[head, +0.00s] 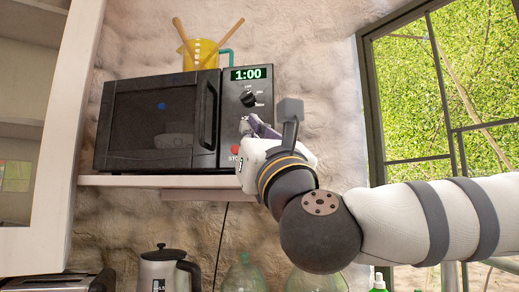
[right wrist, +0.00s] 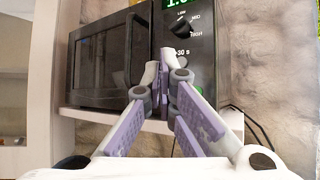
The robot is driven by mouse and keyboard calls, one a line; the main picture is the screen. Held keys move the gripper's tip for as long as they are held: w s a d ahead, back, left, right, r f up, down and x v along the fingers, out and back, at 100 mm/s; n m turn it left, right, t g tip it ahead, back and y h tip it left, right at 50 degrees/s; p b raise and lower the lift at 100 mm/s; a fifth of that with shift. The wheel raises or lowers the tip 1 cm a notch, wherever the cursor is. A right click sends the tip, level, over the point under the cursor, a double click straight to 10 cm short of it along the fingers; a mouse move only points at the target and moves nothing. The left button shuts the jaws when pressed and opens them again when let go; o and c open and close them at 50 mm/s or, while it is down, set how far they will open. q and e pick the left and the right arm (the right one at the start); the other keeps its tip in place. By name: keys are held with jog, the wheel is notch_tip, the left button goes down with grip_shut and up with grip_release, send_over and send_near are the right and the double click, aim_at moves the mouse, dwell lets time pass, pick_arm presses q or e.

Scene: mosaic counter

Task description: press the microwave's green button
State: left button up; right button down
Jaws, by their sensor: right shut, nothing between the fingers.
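The black microwave (head: 152,122) stands on a shelf, its door closed and its green display (head: 252,73) reading 1:00. It also shows in the right wrist view (right wrist: 105,62). A dial (head: 248,98) sits below the display, and a red stop button (head: 235,150) is low on the panel. My left gripper is out of view.
A yellow cup (head: 199,55) with wooden utensils stands on the microwave. The shelf (head: 150,181) runs beneath it. A white cabinet (head: 62,130) is at left and a window (head: 440,90) at right. A kettle (head: 162,268) and glass bottles stand below.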

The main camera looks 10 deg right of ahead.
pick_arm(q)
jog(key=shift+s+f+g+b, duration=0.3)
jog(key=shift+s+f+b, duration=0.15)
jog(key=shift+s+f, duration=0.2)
pick_arm(e)
jog(key=w+d, duration=0.3)
jog(key=w, duration=0.4)
jog(key=shift+w, duration=0.25)
jog(key=shift+d+f, duration=0.1)
dwell(0.4)
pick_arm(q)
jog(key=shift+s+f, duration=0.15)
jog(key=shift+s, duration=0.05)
pick_arm(e)
jog(key=shift+w+d, duration=0.15)
jog(key=shift+w, duration=0.25)
